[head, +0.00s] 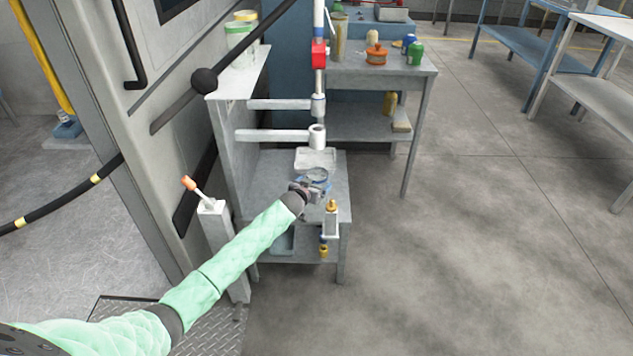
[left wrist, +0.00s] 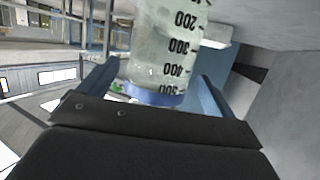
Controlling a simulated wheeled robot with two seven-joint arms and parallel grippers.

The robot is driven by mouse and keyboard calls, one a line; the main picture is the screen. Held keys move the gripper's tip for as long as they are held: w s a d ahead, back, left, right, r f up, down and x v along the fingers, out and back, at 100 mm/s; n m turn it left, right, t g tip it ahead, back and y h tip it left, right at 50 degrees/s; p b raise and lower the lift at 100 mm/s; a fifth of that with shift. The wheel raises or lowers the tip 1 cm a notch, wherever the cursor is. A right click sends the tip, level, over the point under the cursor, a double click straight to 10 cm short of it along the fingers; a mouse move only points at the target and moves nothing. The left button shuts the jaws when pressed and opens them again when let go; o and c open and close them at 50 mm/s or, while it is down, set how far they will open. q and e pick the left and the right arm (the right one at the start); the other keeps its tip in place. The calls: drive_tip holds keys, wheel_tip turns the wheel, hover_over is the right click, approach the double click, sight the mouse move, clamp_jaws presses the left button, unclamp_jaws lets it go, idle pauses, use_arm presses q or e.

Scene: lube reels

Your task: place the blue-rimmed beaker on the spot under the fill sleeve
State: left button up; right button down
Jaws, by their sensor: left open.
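The blue-rimmed beaker (head: 318,176) stands on the small grey table, in front of a pale square plate (head: 315,156). The fill sleeve (head: 317,138) is a white ring at the end of a white arm, above that plate. My left gripper (head: 311,187) is at the near side of the beaker and partly hides it. In the left wrist view the clear beaker (left wrist: 165,45), with black numbers and a blue rim, shows between the two spread fingers of the open gripper (left wrist: 158,88). I cannot tell whether a finger touches it. My right gripper is not in view.
A brass-topped fitting (head: 331,218) is at the table's front right. A lever with an orange knob (head: 189,184) stands on a post at the left. A black ball-ended handle (head: 204,81) juts from the machine.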

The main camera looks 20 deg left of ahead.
use_arm(q)
drive_tip(key=d+v, duration=0.1)
drive_tip(key=v, duration=0.7)
drive_tip(key=shift+s+a+r, duration=0.15)
drive_tip(key=shift+s+a, duration=0.25)
drive_tip(key=shift+a, duration=0.1)
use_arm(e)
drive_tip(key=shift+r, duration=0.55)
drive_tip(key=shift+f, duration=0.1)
